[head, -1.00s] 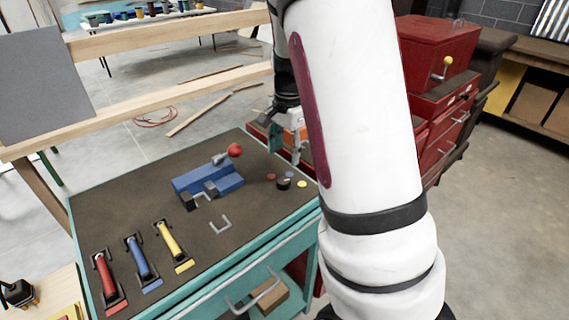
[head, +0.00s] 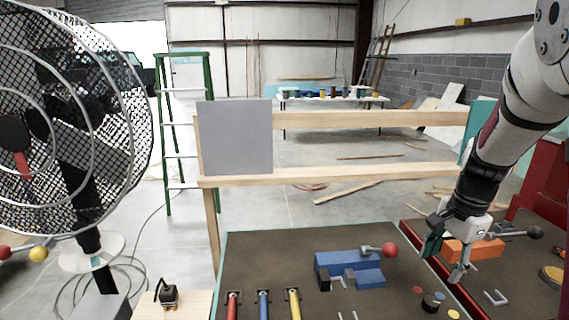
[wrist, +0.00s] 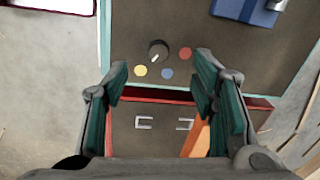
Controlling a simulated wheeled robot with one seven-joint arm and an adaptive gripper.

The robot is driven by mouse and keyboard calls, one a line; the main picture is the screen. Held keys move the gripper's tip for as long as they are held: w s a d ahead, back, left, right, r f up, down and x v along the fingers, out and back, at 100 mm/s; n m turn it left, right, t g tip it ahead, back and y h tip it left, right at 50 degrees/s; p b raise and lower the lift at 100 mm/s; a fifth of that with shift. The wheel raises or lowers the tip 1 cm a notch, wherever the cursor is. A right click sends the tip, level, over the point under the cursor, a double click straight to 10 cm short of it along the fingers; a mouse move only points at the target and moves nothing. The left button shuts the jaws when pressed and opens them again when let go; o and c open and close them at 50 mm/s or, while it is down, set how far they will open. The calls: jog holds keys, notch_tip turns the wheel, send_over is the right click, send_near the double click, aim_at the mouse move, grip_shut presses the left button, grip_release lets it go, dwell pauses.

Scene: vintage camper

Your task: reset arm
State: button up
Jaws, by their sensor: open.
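My arm comes down from the upper right of the head view. My gripper (head: 447,258) hangs over the gap between the dark workbench top (head: 262,262) and the red cabinet (head: 532,262). In the wrist view my gripper (wrist: 162,95) is open, its green-padded fingers wide apart with nothing between them. An orange block (head: 473,249) is just behind the fingers in the head view and partly hidden by them; in the wrist view it shows beside the right finger.
A blue vise-like block (head: 345,268) with a red ball handle (head: 390,250) sits on the bench. Red, blue and yellow handles (head: 263,302) stand in front. A large fan (head: 65,120) is at the left. A wooden frame with a grey panel (head: 235,137) rises behind the bench.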

jog(key=s+a+r+n+t, duration=0.2)
jog(key=s+a+r+n, duration=0.6)
jog(key=a, duration=0.3)
jog(key=s+a+r+n, duration=0.1)
jog(key=s+a+n, duration=0.2)
jog(key=s, duration=0.3)
jog(key=s+a+r+n+t, duration=0.1)
jog(key=s+a+r+n, duration=0.1)
jog(key=s, duration=0.4)
jog(key=a+n, duration=0.1)
jog(key=n, duration=0.1)
jog(key=shift+s+a+n, duration=0.15)
jog(key=shift+s+n, duration=0.25)
jog(key=shift+r+h, duration=0.15)
jog(key=shift+h, duration=0.15)
